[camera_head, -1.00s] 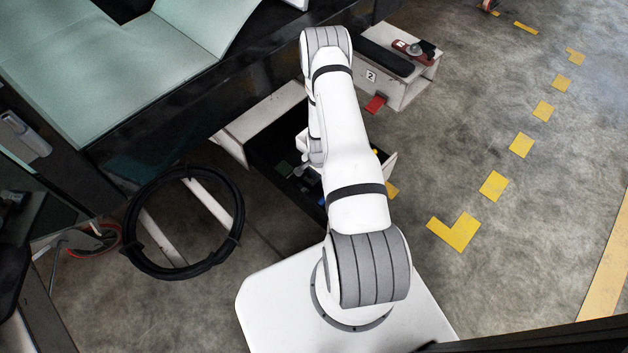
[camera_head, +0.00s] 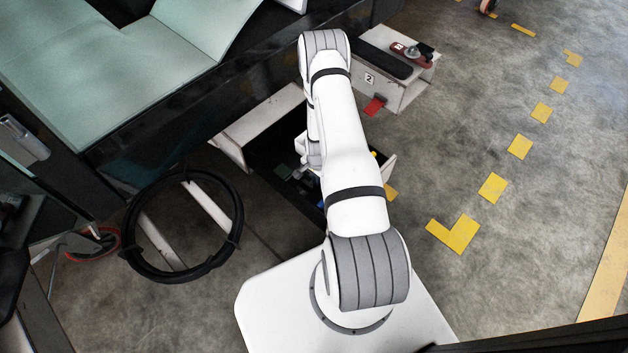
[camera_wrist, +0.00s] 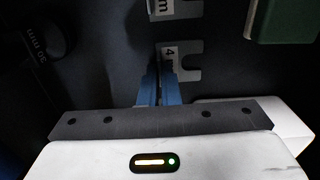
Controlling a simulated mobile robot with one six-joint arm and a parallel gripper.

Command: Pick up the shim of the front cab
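In the wrist view, a pale metal shim (camera_wrist: 189,74) with a slot open to the right lies on a dark surface. A white label with a "4" is on its left part. My gripper (camera_wrist: 161,72) has two blue fingers with a narrow gap between them. Their tips reach the shim's left end and partly cover it. I cannot tell whether they touch or hold it. In the head view, my arm hides the gripper and the shim; the arm reaches over a dark open compartment (camera_head: 268,160) with pale walls.
A second slotted shim (camera_wrist: 186,9) is at the wrist view's top edge. A green block (camera_wrist: 284,20) is at upper right; a dark round piece marked "30 mm" (camera_wrist: 34,42) is at left. A black hose ring (camera_head: 131,232) lies left of my base.

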